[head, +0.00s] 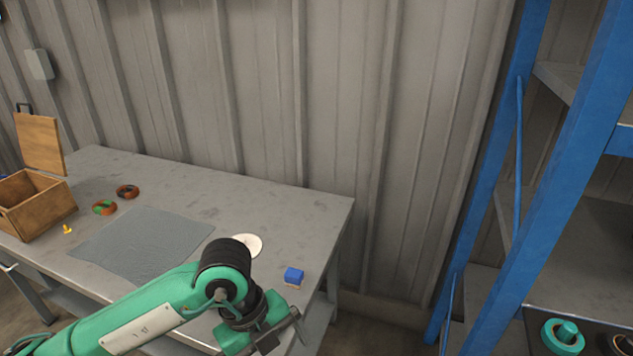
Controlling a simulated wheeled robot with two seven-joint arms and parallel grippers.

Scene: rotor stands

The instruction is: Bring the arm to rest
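My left arm, green with black joints, comes in from the lower left, over the front of the grey table (300,205). Its gripper (277,336) is low in the view, near the table's front right part. The fingers are mostly hidden by the wrist and their opening does not show clearly. No held object can be made out. My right gripper is out of view.
On the table are a grey mat (140,245), a white disc (254,243), a blue block (293,274), two orange-brown rings (127,192), a small yellow piece (67,230) and an open wooden box (35,210). A blue-framed shelf (500,180) holding a green round part (563,334) stands right.

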